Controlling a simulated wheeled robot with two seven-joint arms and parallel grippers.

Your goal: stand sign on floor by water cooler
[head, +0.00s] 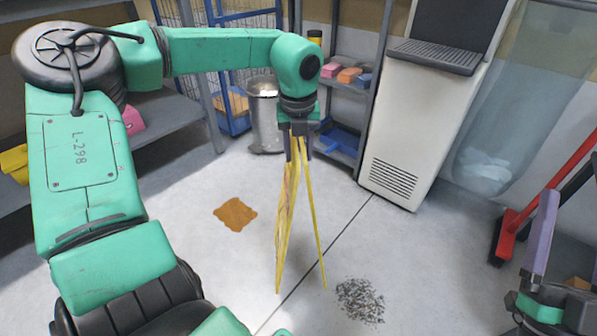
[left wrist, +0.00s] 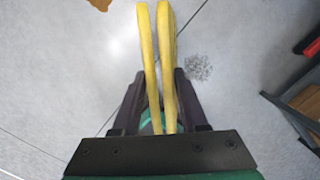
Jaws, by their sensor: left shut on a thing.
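The yellow folding sign (head: 283,225) hangs upright below my left gripper (head: 298,158), its legs slightly spread. My left gripper is shut on its top. I cannot tell whether the feet touch the floor. In the left wrist view the sign's two yellow panels (left wrist: 168,60) run edge-on between the dark fingers (left wrist: 160,100). The white water cooler (head: 425,110), with a black drip tray, stands to the right of the sign and farther back. One purple finger of what looks like my right gripper (head: 541,228) shows at the right edge; its other finger is not clearly visible.
An orange-brown stain (head: 236,214) lies left of the sign and a grey speckled patch (head: 360,300) lies right of it. A metal bin (head: 265,118) and shelves (head: 350,88) stand behind. A red broom (head: 506,237) is at right. Floor before the cooler is clear.

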